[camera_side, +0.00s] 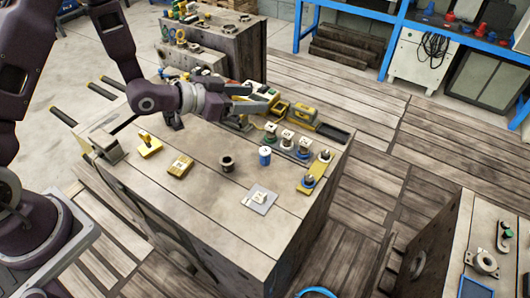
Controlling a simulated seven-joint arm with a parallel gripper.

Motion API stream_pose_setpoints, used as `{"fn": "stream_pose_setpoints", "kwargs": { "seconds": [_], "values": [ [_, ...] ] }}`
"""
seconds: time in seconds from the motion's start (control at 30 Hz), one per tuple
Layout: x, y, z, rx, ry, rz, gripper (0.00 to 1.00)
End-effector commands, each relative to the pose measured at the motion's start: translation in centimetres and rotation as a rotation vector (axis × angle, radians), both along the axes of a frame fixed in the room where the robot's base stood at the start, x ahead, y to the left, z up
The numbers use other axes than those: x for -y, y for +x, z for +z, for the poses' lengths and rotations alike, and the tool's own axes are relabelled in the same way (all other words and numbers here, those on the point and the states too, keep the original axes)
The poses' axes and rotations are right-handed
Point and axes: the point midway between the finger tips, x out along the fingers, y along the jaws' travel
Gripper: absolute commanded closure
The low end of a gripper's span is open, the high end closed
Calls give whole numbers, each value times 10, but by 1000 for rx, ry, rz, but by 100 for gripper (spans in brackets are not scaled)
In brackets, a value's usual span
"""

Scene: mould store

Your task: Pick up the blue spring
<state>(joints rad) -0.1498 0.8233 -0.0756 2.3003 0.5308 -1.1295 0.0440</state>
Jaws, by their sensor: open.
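A small blue cylinder with a pale top, which looks like the blue spring (265,156), stands upright on the wooden block's top, right of its middle. Its coils are too small to make out. My gripper (262,98) is above the far part of the block top, its two grey fingers spread and pointing right. It is open with nothing visible between the fingers. In the picture it is above and slightly left of the blue spring, clearly apart from it.
A row of similar pieces with pale tops (287,138) stands close right of the blue spring. Yellow bins (302,115) are behind. The block's front top is mostly clear.

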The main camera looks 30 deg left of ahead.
Motion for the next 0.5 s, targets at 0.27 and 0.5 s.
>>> {"fn": "stream_pose_setpoints", "kwargs": {
  "seconds": [0.27,0.5],
  "values": [
    [1,-1,-169,0,0,-4,43],
    [7,11,-204,7,-1,-6,43]
  ]
}}
